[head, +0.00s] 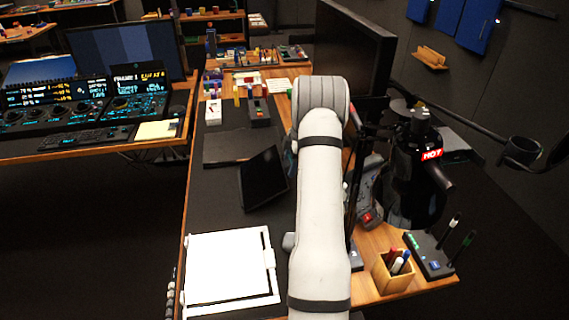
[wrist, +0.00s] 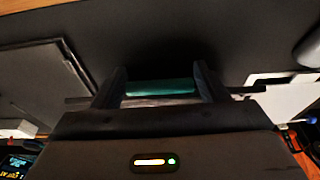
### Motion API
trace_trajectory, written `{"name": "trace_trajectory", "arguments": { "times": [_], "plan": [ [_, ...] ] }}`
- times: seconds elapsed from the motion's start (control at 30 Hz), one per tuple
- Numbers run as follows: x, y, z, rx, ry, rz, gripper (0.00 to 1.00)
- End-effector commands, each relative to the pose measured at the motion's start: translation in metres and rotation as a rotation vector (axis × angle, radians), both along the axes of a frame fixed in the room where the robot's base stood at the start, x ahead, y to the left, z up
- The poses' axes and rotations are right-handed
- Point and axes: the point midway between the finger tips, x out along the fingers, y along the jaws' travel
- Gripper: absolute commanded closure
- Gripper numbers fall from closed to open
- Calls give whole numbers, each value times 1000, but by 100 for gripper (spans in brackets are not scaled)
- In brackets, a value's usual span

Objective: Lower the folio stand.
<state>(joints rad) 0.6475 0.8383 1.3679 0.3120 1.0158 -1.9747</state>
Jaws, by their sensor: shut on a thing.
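The folio stand, a dark flat panel (head: 264,179), is propped up at a tilt on the black desk mat in the head view, just left of my pale arm. My gripper (wrist: 160,88) is hidden behind the arm in the head view. In the wrist view its two dark fingers stand apart with a teal strip (wrist: 160,86) between them. I take this strip to be part of the folio stand, with the fingers shut on it. A wide dark surface lies beyond the fingertips. The exact contact is too dark to make out.
A white framed board (head: 233,268) lies at the desk's near left. A dark flat pad (head: 238,148) lies behind the stand. A large monitor (head: 350,50), a black device with a red label (head: 415,170) and a wooden pen cup (head: 392,272) stand to the right. Mat between stand and board is clear.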

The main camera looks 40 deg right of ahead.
Motion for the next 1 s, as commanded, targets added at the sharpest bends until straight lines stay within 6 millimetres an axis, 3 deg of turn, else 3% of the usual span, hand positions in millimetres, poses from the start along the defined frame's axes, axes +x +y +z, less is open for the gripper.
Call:
{"name": "trace_trajectory", "arguments": {
  "times": [0.03, 0.4, 1.0],
  "plan": [
    [-4, -4, -12, 1, 6, -3, 74],
    [-12, -17, -41, 4, 10, -9, 74],
    [-18, -23, -56, 9, 16, -13, 74]
  ]
}}
